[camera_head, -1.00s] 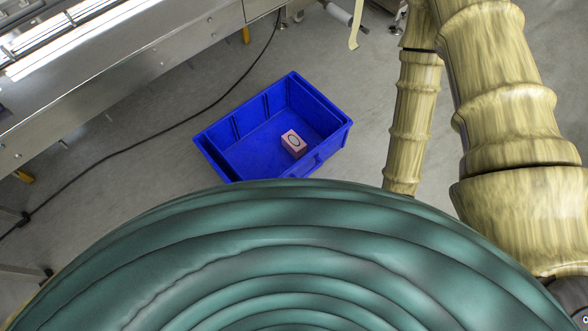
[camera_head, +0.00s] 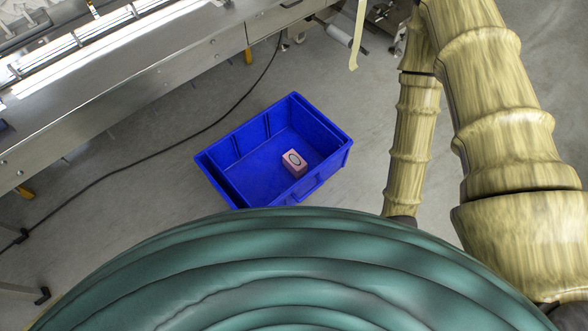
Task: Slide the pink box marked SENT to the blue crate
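The blue crate (camera_head: 228,187) stands on the floor in the middle of the head view, its near corner hidden behind my own green body. A small pink box (camera_head: 294,163) with a dark oval mark on top lies inside the crate, towards its right part near the front wall. The mark is too small to read. My arm shows at the right, but its gripper end is out of view. Nothing is seen touching the pink box except the crate.
A metal machine (camera_head: 150,75) runs along the upper left. A dark cable (camera_head: 150,157) lies across the floor behind the crate. A pale strip (camera_head: 358,35) hangs at the top. The grey floor (camera_head: 120,215) left of the crate is mostly clear.

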